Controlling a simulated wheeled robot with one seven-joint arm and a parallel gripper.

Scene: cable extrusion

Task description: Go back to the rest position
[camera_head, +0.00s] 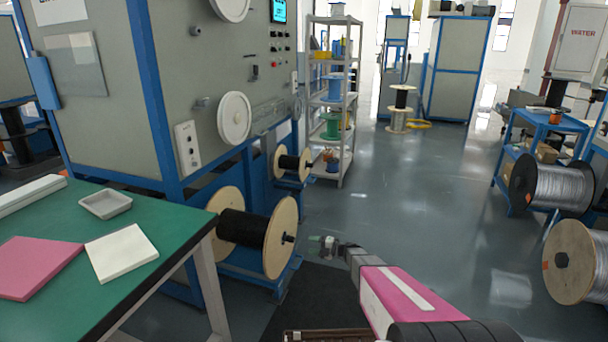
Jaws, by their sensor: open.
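My gripper (327,243) is at the end of my pink and white arm, low in the middle of the head view. It is small here; its fingers point left, towards a large wooden spool (279,238) wound with black cable. The gripper looks empty and appears just right of the spool's flange in the picture. I cannot tell the exact gap between them.
A green-topped table (160,224) at left carries a grey tray (105,203), a white pad (121,252) and a pink pad (38,266). A grey machine (190,90) stands behind. Shelves (346,100) hold spools. Large cable spools (552,184) stand at right. The central floor (420,200) is clear.

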